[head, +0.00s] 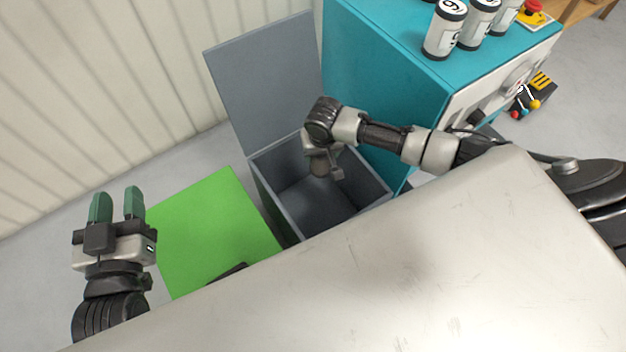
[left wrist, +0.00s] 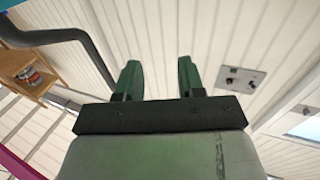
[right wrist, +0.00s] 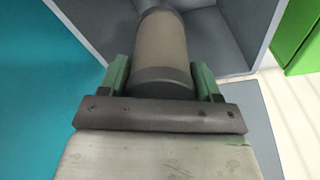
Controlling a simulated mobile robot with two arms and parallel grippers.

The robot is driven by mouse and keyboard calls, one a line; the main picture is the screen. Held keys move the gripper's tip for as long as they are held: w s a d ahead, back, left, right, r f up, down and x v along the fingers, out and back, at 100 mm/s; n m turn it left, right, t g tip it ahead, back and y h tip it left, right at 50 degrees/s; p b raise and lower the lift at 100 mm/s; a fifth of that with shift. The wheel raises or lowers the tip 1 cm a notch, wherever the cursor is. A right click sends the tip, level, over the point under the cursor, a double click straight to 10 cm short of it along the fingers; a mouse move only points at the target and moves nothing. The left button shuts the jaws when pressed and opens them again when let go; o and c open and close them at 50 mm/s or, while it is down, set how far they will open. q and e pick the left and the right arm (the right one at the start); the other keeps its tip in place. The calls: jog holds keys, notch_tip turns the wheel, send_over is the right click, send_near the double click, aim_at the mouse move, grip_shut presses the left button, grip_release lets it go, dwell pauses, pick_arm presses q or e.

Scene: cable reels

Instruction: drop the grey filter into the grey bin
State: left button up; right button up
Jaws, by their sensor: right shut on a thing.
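The grey bin (head: 270,170) stands open in the head view, its lid (head: 265,75) raised at the back. My right gripper (right wrist: 162,82) is shut on the grey filter (right wrist: 163,48), a grey-brown cylinder with dark ends. It points down into the bin's opening, and the bin's inner walls (right wrist: 215,25) show around the filter in the right wrist view. In the head view the filter (head: 319,166) is partly hidden by my wrist. My left gripper (head: 117,205) is open and empty at the left, away from the bin; its fingers also show apart in the left wrist view (left wrist: 160,80).
A green box (head: 205,225) stands left of the bin. A teal cabinet (head: 385,75) stands close on the right, with several white numbered canisters (head: 445,28) and a red button on a yellow base (head: 532,12) on top. A ribbed wall (head: 100,80) is behind.

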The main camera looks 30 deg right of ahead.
jog(key=o, duration=1.1)
jog(key=shift+c, duration=0.2)
jog(key=shift+r, duration=0.2)
jog(key=r+p, duration=0.1)
jog(key=r, duration=0.2)
jog(key=r+p, duration=0.1)
jog(key=r, duration=0.1)
jog(key=shift+s+a+p, duration=0.1)
jog(key=shift+s+p, duration=0.25)
jog(key=shift+s, duration=0.05)
jog(key=r, duration=0.1)
jog(key=r+p, duration=0.1)
jog(key=r, duration=0.1)
jog(key=r+p, duration=0.1)
jog(key=r, duration=0.1)
jog(key=shift+s+a, duration=0.1)
jog(key=shift+s, duration=0.25)
jog(key=shift+r, duration=0.15)
pick_arm(q)
jog(key=s+a+f+g+y, duration=0.3)
jog(key=s+a+f+g, duration=0.2)
jog(key=s+f+g, duration=0.5)
jog(key=s+g, duration=0.1)
jog(key=g, duration=0.1)
jog(key=shift+f+n+g, duration=0.3)
jog(key=shift+n+g, duration=0.1)
jog(key=shift+w, duration=0.1)
